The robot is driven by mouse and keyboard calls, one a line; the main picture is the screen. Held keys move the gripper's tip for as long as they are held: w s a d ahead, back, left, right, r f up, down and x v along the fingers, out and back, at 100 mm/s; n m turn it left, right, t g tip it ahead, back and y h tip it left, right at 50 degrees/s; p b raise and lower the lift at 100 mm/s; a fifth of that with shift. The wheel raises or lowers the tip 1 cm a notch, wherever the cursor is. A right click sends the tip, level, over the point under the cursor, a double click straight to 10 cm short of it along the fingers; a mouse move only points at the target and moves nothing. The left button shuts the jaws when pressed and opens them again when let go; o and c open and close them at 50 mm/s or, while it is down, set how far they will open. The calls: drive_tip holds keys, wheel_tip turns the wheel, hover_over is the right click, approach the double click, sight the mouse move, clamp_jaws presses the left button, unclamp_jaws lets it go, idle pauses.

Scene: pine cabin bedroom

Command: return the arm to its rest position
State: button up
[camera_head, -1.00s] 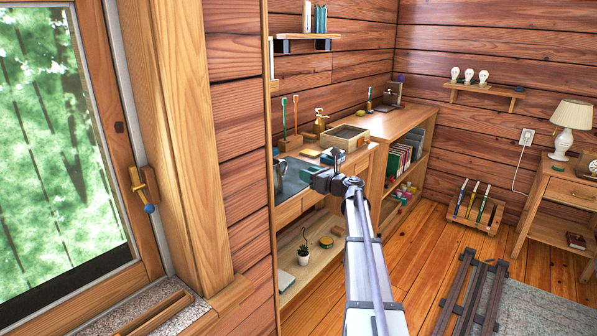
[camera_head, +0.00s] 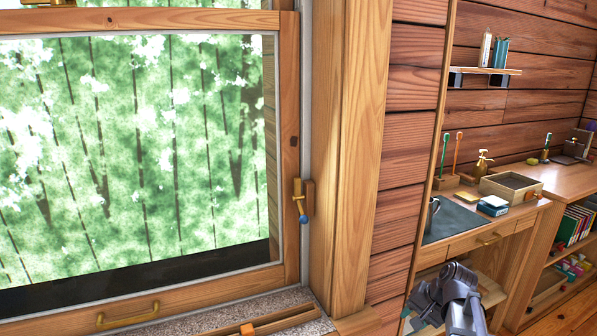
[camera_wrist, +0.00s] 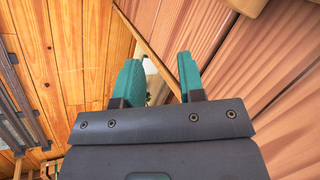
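My arm (camera_head: 452,298) shows low in the head view, in front of the desk and shelf unit, bent and reaching only a little way up from the bottom edge. My gripper (camera_wrist: 160,82) shows in the wrist view with its two teal fingers spread apart. Nothing is between the fingers except a view of the background. In the head view the gripper is mostly hidden by the arm; only a small teal part shows at its left.
The window (camera_head: 140,150) with a brass latch (camera_head: 304,200) fills the left. The desk (camera_head: 455,245) holds a box (camera_head: 511,187), a pump bottle (camera_head: 483,165) and toothbrushes. Planked wall and plank floor (camera_wrist: 80,50) lie close around the gripper in the wrist view.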

drive_tip(key=s+a+f+n+g+h, duration=0.3)
drive_tip(key=s+a+n, duration=0.4)
drive_tip(key=s+a, duration=0.65)
wheel_tip(320, 180, up, 26)
drive_tip(key=h+p, duration=0.1)
drive_tip(key=p, duration=2.3)
drive_tip(key=shift+w+p, duration=0.15)
drive_tip(key=shift+p, duration=0.15)
